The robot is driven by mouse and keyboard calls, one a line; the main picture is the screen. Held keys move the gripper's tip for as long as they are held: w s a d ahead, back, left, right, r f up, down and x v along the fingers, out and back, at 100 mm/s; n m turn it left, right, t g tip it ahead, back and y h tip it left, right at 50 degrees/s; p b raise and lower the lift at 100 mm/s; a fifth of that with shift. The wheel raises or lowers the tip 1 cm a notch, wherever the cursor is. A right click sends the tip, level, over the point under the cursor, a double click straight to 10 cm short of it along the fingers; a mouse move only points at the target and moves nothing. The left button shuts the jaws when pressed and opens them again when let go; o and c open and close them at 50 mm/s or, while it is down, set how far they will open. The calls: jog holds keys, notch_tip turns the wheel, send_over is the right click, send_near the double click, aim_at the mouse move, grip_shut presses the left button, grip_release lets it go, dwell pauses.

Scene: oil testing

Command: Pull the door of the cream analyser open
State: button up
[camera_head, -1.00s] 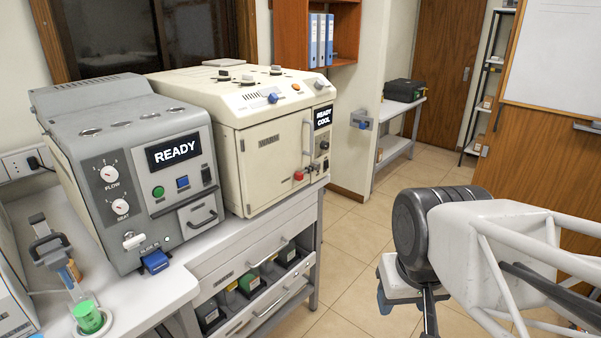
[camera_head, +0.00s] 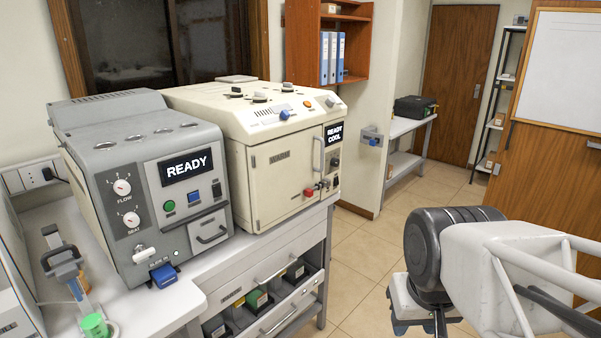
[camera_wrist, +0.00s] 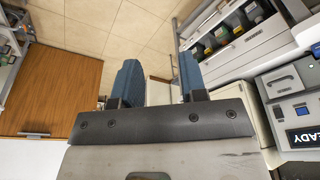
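The cream analyser (camera_head: 240,112) stands on the bench, right of a grey analyser. Its front door (camera_head: 283,185) looks closed, with an upright pale handle (camera_head: 318,153) near its right edge. A "READY COOL" display sits to the right of the door. My gripper (camera_wrist: 158,85) shows two blue fingers held apart with nothing between them, so it is open. In the head view it is at the lower right, mostly hidden by my arm, well right of the analyser and apart from the door.
The grey analyser (camera_head: 140,185) shows "READY". A drawer unit (camera_head: 262,268) with small coloured containers is below the bench. A small grey wall fixture (camera_head: 372,136) and a side table (camera_head: 412,125) stand beyond. Tiled floor (camera_head: 350,262) lies clear between bench and arm.

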jog(key=w+a+r+m+y, duration=0.2)
jog(key=w+a+m+y, duration=0.15)
jog(key=w, duration=0.75)
jog(key=w+a+r+m+y, duration=0.1)
jog(key=w+a+m+y, duration=0.3)
jog(key=w, duration=0.7)
jog(key=w+r+m+y, duration=0.25)
jog(key=w+m, duration=0.25)
jog(key=w, duration=0.6)
jog(key=w+d+f+m+t+y, duration=0.2)
jog(key=w+m+t+y, duration=0.3)
jog(key=w, duration=1.2)
jog(key=m+t, duration=0.2)
jog(key=m, duration=0.5)
send_near(322, 167)
notch_tip(322, 167, up, 4)
jog(key=w+a, duration=0.2)
jog(key=shift+f, duration=0.1)
jog(key=shift+x, duration=3.9)
jog(key=shift+c, duration=0.3)
grip_shut()
